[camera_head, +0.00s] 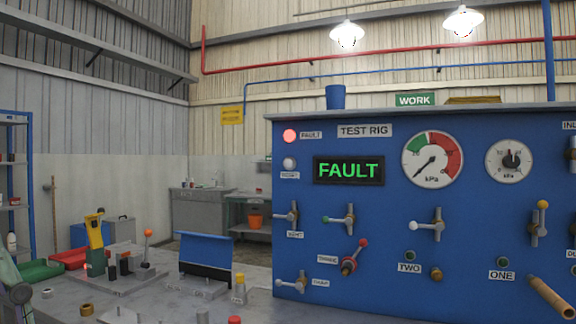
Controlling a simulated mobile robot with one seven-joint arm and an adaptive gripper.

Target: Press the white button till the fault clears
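The white button (289,163) is a small pale round knob near the upper left edge of the blue test rig panel (390,240). A small label under it is too blurred to read surely. Right above it a red lamp (289,136), labelled FAULT, looks lit. The dark display (348,170) to the right of the button shows FAULT in green letters. Nothing covers the button, and nothing is seen touching it. My gripper is not seen in this view, so whether it is open or shut is not shown.
Valve levers (340,220) and a red-tipped lever (355,257) stick out from the panel below the display. Two gauges (433,160) sit to its right. A tan rod (550,298) juts out at lower right. The grey bench holds a yellow-and-green tool (95,244) and a blue plate (206,252).

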